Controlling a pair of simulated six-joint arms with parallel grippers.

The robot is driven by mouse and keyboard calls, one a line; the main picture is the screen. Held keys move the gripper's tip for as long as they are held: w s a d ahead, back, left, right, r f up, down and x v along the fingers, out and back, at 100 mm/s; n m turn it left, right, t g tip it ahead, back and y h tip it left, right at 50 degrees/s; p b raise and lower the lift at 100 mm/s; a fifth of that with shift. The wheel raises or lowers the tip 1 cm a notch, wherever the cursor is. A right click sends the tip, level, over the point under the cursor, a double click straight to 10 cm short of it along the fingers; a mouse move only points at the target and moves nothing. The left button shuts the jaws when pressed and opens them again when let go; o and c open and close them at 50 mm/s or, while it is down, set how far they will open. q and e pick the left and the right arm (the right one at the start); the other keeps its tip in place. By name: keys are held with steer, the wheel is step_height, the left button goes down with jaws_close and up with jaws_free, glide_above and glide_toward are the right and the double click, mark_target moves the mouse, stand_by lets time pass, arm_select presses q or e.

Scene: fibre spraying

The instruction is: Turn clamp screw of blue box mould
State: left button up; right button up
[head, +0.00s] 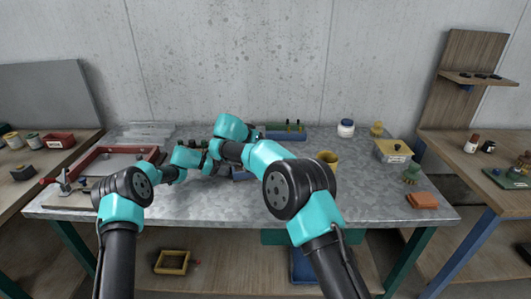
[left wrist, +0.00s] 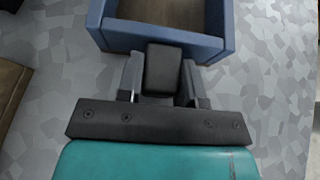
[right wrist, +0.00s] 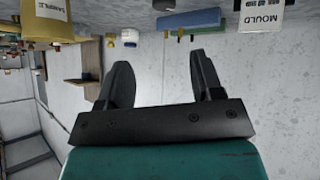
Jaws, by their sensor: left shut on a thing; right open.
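The blue box mould (left wrist: 185,37) shows in the left wrist view, with its front wall toward me and a brown inner floor. In the head view only a strip of blue (head: 243,175) shows behind my arms. The black clamp screw knob (left wrist: 163,62) sticks out from the mould's front wall. My left gripper (left wrist: 162,82) has a finger on either side of the knob and is shut on it. My right gripper (right wrist: 163,75) is open and empty in the right wrist view. In the head view it is largely hidden behind my right arm.
A red frame (head: 112,155) lies at the table's left. A blue box (head: 286,135) stands at the back. A yellow cup (head: 327,160), a white jar (head: 346,128) and a labelled box (head: 393,151) stand to the right.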

steer(key=s+d+f+m+t+y, duration=0.1)
steer(key=s+f+m+t+y, duration=0.1)
steer(key=m, duration=1.4)
steer(key=s+d+f+m+t+y, duration=0.2)
steer(key=m+t, duration=0.1)
steer(key=m, duration=1.3)
steer(key=shift+s+d+f+m, duration=0.2)
steer(key=shift+s+f+m, duration=0.1)
steer(key=shift+s+f, duration=0.05)
steer(key=shift+x, duration=6)
steer(key=shift+w+a+r, duration=0.1)
steer(key=shift+a+r, duration=0.05)
steer(key=c, duration=0.9)
